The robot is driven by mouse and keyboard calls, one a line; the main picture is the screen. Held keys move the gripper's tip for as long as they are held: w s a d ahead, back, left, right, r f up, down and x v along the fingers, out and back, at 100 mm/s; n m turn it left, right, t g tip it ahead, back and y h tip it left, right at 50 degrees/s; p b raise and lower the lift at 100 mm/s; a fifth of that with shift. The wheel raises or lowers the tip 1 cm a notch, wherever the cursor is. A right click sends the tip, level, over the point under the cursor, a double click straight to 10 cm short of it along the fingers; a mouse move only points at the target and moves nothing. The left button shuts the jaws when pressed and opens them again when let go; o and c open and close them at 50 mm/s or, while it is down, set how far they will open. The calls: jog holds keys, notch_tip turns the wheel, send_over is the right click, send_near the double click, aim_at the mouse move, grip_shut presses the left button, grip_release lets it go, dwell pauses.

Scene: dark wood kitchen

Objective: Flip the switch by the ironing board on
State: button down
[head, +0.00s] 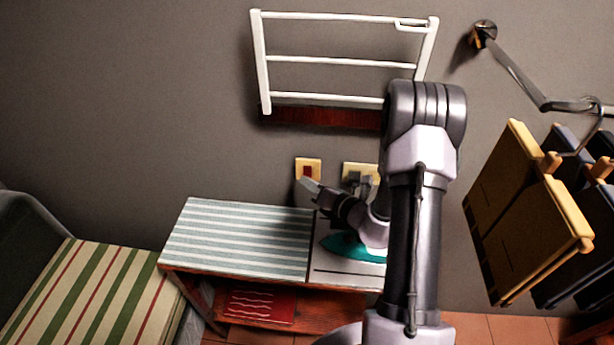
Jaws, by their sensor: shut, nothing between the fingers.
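A switch (308,163) with a cream plate and a small red rocker is on the grey wall, above the back edge of the ironing board (240,238). The board has a striped light blue and white top. My gripper (307,184) is shut and empty, with its tips just below the switch's rocker in the picture. I cannot tell whether the tips touch the switch. The lower part of the switch is close to the fingertips. The rocker's position is too small to read.
A cream socket plate (358,171) with a grey plug is right of the switch. A teal iron (350,246) stands on the board's right end, partly behind my arm. A white rack (340,60) hangs above. A striped seat (85,290) is at left.

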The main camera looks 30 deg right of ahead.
dwell(0.4)
jog(key=shift+s+a+r, duration=0.1)
jog(key=shift+s+a, duration=0.3)
jog(key=shift+s, duration=0.15)
jog(key=shift+s+a+r+b, duration=0.15)
jog(key=shift+s+a, duration=0.3)
jog(key=shift+s, duration=0.25)
jog(key=shift+s+a+r+b, duration=0.1)
jog(key=shift+s+a+b, duration=0.1)
jog(key=shift+s+a, duration=0.4)
jog(key=shift+s+a+r+b, duration=0.15)
jog(key=shift+s+a, duration=0.2)
jog(key=shift+s, duration=0.4)
jog(key=shift+f, duration=0.1)
